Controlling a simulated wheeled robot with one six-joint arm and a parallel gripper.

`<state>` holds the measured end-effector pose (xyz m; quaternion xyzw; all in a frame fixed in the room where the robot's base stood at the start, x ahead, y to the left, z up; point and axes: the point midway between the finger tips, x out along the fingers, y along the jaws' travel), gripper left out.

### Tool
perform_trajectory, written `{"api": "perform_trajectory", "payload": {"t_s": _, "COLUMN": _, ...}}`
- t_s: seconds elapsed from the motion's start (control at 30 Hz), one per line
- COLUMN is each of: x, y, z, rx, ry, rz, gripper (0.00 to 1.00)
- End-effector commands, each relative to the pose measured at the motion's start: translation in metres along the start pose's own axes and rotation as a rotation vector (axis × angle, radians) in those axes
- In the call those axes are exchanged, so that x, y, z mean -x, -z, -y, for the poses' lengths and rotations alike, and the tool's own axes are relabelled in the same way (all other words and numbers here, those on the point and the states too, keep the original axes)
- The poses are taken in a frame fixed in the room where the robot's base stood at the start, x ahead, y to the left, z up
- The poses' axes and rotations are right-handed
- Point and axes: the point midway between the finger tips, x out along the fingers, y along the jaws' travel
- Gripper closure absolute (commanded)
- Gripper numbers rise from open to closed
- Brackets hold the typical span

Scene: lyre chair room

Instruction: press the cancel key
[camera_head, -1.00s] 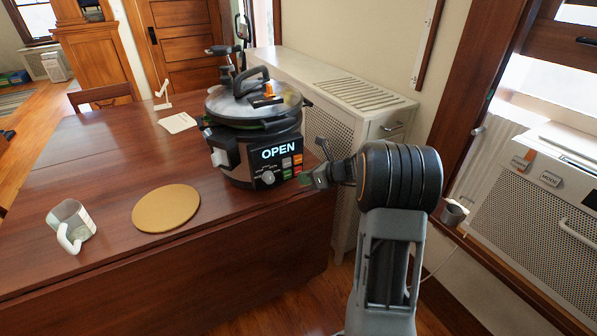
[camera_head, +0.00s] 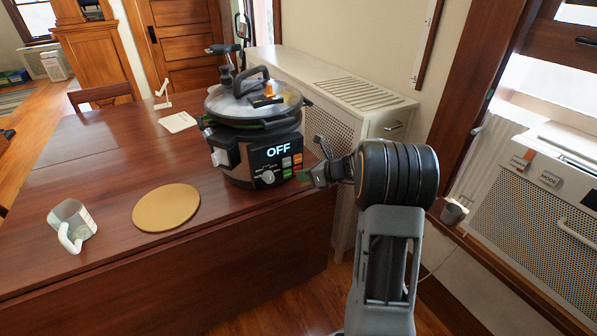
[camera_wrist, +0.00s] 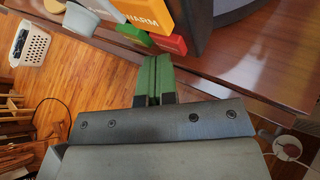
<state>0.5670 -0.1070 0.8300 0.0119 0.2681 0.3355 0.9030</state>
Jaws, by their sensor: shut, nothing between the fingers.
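The cooker (camera_head: 232,150) stands on the table's right end with its lid on. Its lit display (camera_head: 278,150) reads OFF. In the wrist view I see an orange WARM key (camera_wrist: 146,14), a green key (camera_wrist: 132,34) and a red key (camera_wrist: 171,44); no cancel label is readable. My gripper (camera_head: 304,176) is at the panel's lower right corner. Its shut green fingers (camera_wrist: 152,62) point at the red and green keys, with nothing between them. I cannot tell whether the tips touch a key.
The wooden table (camera_head: 110,190) carries a mug (camera_head: 72,222), a round tan mat (camera_head: 166,207) and a white card (camera_head: 177,122). A white perforated cabinet (camera_head: 340,105) stands behind the cooker.

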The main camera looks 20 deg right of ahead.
Motion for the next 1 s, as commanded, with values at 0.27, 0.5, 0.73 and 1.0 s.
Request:
{"api": "perform_trajectory", "payload": {"t_s": 0.27, "x": -0.001, "y": 0.0, "z": 0.0, "rx": 0.0, "ry": 0.0, "rz": 0.0, "gripper": 1.0}}
{"api": "perform_trajectory", "payload": {"t_s": 0.5, "x": 0.002, "y": 0.001, "z": -0.001, "rx": 0.0, "ry": 0.0, "rz": 0.0, "gripper": 1.0}}
{"api": "perform_trajectory", "payload": {"t_s": 0.73, "x": 0.009, "y": 0.006, "z": -0.006, "rx": -0.001, "ry": 0.0, "rz": 0.0, "gripper": 1.0}}
{"api": "perform_trajectory", "payload": {"t_s": 1.0, "x": 0.011, "y": 0.008, "z": -0.008, "rx": 0.0, "ry": 0.0, "rz": 0.0, "gripper": 1.0}}
